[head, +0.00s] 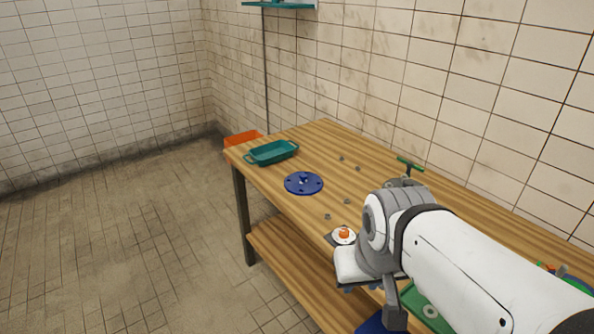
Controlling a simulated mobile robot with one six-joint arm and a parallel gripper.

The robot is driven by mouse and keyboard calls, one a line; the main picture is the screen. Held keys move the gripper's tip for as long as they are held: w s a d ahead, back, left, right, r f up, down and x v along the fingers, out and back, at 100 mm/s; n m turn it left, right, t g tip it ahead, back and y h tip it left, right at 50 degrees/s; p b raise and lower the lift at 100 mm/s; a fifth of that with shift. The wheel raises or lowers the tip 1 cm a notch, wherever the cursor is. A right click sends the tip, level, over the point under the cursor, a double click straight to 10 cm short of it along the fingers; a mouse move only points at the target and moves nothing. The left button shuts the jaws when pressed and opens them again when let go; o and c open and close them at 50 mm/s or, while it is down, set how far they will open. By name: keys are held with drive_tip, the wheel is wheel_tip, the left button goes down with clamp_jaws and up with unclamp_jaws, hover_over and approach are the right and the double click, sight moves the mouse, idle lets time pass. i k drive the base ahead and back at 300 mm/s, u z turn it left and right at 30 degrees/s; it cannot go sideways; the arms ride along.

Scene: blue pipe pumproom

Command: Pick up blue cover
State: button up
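The blue cover (304,183) is a round dark blue disc with small holes near its rim and a raised knob in the middle. It lies flat on the wooden table (300,140), towards its left end. My white and grey arm reaches in from the lower right, over the near part of the table. The end of my arm is to the right of and nearer than the cover, clear of it. My gripper (393,310) shows only in part below the wrist, and its fingers are not clear.
A teal tray (272,153) stands behind the cover, with an orange bin (243,139) beyond the table end. Several small nuts lie loose on the table. An orange-topped item (344,235) sits beside my wrist. A green-handled part (410,164) stands near the wall.

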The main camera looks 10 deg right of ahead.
sight(298, 183)
drive_tip(key=u, duration=1.6)
drive_tip(key=i, duration=3.3)
drive_tip(key=z, duration=2.7)
